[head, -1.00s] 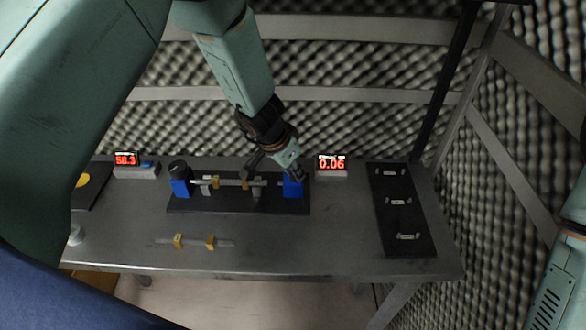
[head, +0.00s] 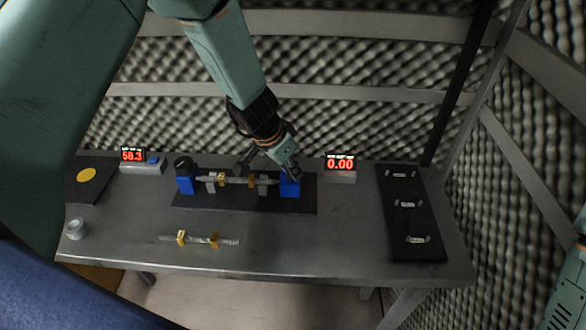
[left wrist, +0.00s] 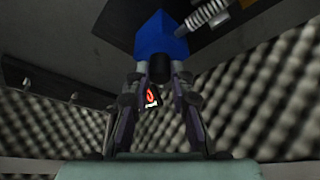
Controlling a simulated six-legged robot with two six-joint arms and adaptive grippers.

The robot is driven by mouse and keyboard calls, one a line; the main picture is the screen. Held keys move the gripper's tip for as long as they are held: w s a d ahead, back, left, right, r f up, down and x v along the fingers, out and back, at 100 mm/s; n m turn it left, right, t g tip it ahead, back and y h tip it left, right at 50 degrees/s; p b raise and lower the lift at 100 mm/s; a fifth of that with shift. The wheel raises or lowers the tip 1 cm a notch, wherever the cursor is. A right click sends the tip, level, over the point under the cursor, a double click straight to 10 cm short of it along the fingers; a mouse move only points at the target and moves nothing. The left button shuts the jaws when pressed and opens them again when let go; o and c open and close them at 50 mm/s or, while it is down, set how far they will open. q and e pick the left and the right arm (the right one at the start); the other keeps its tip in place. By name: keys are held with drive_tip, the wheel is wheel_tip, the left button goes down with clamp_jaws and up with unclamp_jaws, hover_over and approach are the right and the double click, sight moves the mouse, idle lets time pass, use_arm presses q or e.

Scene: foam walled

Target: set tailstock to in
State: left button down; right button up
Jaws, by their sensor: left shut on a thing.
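The tailstock is the blue block (head: 290,187) at the right end of the dark fixture base (head: 245,203). A shaft with brass-coloured collars (head: 222,180) lies between it and the blue headstock (head: 185,183) at the left. My left gripper (head: 291,172) is at the top right of the tailstock. In the left wrist view the blue tailstock (left wrist: 160,38) is ahead of the fingers, and a dark round knob (left wrist: 158,72) sits between them. The gripper (left wrist: 157,85) is shut on this knob. My right gripper is out of view; part of my right arm shows at the right edge.
A second shaft (head: 200,239) lies in front of the fixture. Displays read 0.00 (head: 340,164) and about 58.3 (head: 132,154). A dark board with several labelled pieces (head: 412,222) is at the right. A small round cup (head: 76,229) stands at the left.

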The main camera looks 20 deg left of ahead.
use_arm(q)
drive_tip(key=c, duration=1.5)
unclamp_jaws()
drive_tip(key=shift+s, duration=0.1)
drive_tip(key=shift+c, duration=0.2)
drive_tip(key=o, duration=0.4)
drive_tip(key=shift+s+r, duration=0.1)
drive_tip(key=shift+s, duration=0.05)
drive_tip(key=shift+w, duration=0.2)
drive_tip(key=v, duration=1.2)
drive_tip(key=shift+s, duration=0.15)
